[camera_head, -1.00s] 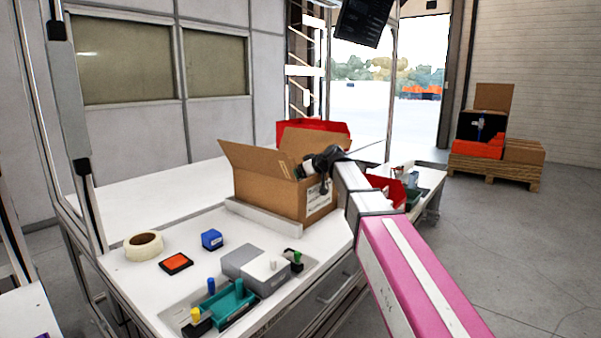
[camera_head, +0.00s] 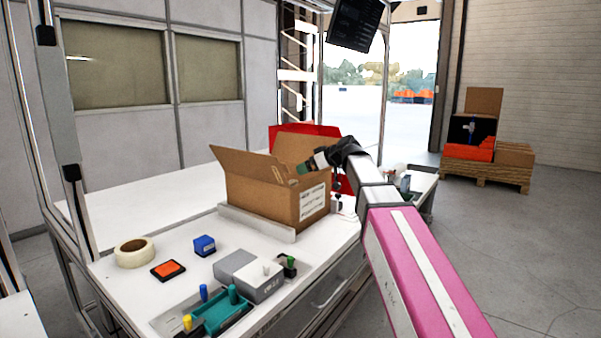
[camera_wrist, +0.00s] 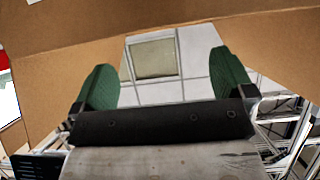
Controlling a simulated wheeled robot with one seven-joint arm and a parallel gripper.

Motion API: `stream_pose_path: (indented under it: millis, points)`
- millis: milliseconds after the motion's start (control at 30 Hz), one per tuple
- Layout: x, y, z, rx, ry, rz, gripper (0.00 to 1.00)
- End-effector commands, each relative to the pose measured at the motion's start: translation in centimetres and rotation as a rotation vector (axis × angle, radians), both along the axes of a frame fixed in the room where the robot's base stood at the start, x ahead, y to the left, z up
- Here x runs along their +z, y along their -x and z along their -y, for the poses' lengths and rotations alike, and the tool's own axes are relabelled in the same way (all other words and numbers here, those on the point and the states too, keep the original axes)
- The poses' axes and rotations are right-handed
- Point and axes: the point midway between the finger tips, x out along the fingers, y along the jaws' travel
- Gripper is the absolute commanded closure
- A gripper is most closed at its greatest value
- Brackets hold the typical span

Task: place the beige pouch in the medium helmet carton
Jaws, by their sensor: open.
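An open cardboard carton (camera_head: 263,197) stands on the white table with its flaps raised and a white label on its right side. I cannot tell from its looks whether it is the medium helmet carton. My gripper (camera_head: 304,168) is at the carton's open top, near its right edge. In the wrist view the two green fingers of my gripper (camera_wrist: 168,80) stand wide apart with nothing between them. Brown cardboard (camera_wrist: 63,25) fills the upper part of that view. The beige pouch is not visible; the carton's inside is hidden.
On the table are a tape roll (camera_head: 134,251), an orange-topped pad (camera_head: 168,270), a blue block (camera_head: 204,245), a grey box (camera_head: 262,280) and a teal stamp tray (camera_head: 222,312). A red bin (camera_head: 318,130) stands behind the carton. Cartons sit on a pallet (camera_head: 487,174) far right.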

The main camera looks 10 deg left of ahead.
Motion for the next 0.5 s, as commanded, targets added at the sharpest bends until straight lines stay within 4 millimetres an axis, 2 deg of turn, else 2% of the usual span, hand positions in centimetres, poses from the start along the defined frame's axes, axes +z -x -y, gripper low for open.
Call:
stream_pose_path:
  millis: [200, 500]
  points:
    - [1.2, 1.1, 1.8, 0.000, 0.000, 0.001, 0.00]
    - [1.4, 1.3, 2.1, 0.001, 0.000, 0.000, 0.00]
